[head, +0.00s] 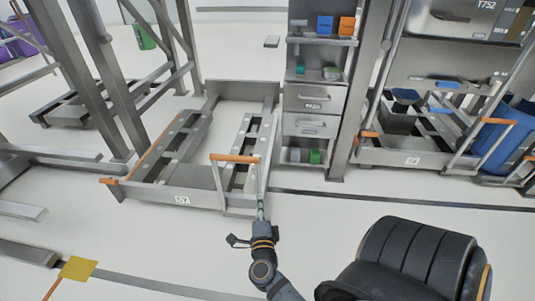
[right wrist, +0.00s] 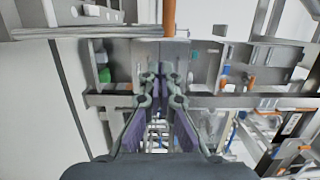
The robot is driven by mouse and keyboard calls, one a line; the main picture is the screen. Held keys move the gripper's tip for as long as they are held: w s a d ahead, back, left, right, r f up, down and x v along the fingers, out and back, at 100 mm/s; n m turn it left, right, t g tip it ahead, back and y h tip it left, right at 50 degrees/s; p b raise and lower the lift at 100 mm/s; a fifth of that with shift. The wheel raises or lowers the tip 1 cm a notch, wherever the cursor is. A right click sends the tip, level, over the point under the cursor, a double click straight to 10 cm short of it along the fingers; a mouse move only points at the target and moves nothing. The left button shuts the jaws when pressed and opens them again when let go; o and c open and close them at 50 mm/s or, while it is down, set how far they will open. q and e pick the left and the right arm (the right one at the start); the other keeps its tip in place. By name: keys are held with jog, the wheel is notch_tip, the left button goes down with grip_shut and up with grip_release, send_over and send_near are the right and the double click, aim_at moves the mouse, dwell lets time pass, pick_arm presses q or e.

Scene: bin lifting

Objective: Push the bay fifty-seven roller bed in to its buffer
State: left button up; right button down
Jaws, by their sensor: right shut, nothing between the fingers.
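The bay fifty-seven roller bed (head: 170,193) is a grey metal tray on the floor, left of centre in the head view, with a small 57 plate on its front. An orange-topped handle (head: 235,157) stands at its front right corner. My right gripper (head: 260,192) is shut and empty, beside the right post of this handle; I cannot tell whether it touches. In the right wrist view its fingers (right wrist: 160,76) come together, with an orange bar (right wrist: 169,16) beyond them. My left gripper is not in view.
Another roller bed (head: 410,158) with a 58 plate holds bins further right. Steel rack posts (head: 92,75) stand at the left. A yellow square (head: 78,268) lies at the lower left. The floor before the bed is mostly clear.

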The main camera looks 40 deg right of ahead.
aim_at(257, 166)
jog(key=b+x, duration=0.3)
jog(key=x, duration=1)
jog(key=shift+w+b, duration=0.1)
jog(key=shift+b, duration=0.3)
jog(key=shift+w+d, duration=0.2)
